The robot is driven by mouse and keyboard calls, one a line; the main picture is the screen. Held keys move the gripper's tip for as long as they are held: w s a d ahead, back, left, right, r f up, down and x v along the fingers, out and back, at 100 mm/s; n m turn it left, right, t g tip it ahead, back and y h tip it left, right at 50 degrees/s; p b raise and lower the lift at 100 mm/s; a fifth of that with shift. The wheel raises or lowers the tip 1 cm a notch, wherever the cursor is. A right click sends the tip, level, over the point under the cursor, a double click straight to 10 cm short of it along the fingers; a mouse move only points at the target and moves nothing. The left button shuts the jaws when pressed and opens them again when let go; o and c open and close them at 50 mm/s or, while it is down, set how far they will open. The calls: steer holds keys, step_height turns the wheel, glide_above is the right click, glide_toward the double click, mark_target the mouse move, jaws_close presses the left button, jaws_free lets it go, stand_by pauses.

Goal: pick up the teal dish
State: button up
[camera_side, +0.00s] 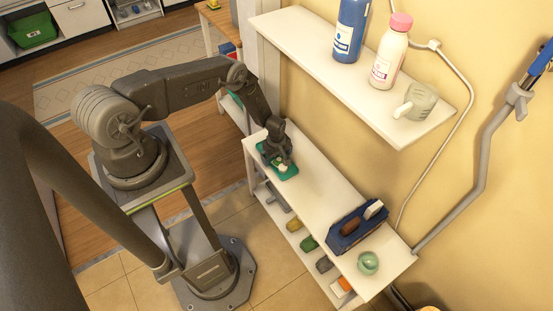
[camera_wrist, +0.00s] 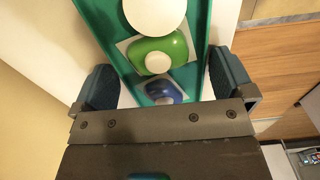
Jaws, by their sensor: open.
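The teal dish (camera_side: 291,173) lies near the far end of the white upper shelf in the side view. In the wrist view the dish (camera_wrist: 101,28) holds a white round item (camera_wrist: 154,14), a green and white packet (camera_wrist: 157,55) and a blue packet (camera_wrist: 160,89). My gripper (camera_side: 279,160) is over the dish and hides part of it in the side view. In the wrist view my gripper (camera_wrist: 165,88) is open, with one dark finger on each side of the dish's near end. I cannot tell whether the fingers touch it.
A dark blue caddy (camera_side: 357,228) and a pale green round item (camera_side: 368,263) stand at the shelf's near end. The stretch between them and the dish is clear. A wall shelf (camera_side: 330,78) above carries bottles. Several small items sit on the lower shelf.

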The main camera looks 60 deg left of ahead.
steer(key=shift+c, duration=0.4)
steer(key=c, duration=0.6)
steer(key=shift+r, duration=0.1)
